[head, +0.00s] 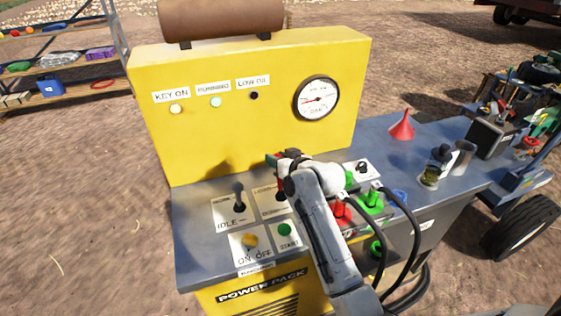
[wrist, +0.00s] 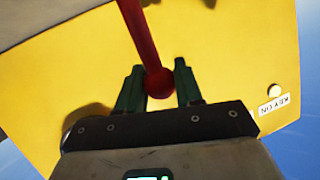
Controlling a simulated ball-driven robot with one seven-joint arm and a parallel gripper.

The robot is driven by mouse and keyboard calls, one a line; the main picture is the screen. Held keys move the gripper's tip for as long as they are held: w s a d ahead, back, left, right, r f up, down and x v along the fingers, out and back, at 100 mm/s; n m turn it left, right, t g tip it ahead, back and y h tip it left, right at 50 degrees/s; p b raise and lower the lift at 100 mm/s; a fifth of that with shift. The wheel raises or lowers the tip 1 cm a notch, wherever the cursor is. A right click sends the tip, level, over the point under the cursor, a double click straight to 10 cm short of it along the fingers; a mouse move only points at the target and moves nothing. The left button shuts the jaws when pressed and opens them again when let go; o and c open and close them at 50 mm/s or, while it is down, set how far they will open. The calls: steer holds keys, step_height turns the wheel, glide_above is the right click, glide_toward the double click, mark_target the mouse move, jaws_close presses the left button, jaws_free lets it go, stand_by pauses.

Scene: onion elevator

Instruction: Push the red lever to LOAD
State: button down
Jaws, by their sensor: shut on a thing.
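The red lever (wrist: 135,25) shows in the wrist view as a red rod ending in a round red knob (wrist: 159,84). My gripper (wrist: 158,68) has its two dark green fingers on either side of the knob and is shut on it. In the head view my gripper (head: 275,160) is over the panel, and my arm hides most of the lever. The lever's label plate (head: 268,198) is partly covered, so I cannot read LOAD or tell the lever's exact position.
The yellow power pack housing (head: 225,135) rises behind the panel, with a round gauge (head: 316,99). An idle lever (head: 239,195) stands left of my gripper. Red fittings (head: 340,210), green fittings (head: 372,198) and black hoses (head: 414,245) are close right of my arm. A red funnel (head: 402,127) stands farther right.

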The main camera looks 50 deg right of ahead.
steer(key=shift+w+d, duration=0.4)
steer(key=shift+w, duration=0.15)
steer(key=c, duration=0.8)
jaws_free()
steer(key=shift+f, duration=0.1)
steer(key=shift+o, duration=0.2)
steer(key=shift+s+a, duration=0.15)
steer(key=shift+s, duration=0.3)
steer(key=b+v, duration=0.1)
steer(key=v, duration=0.9)
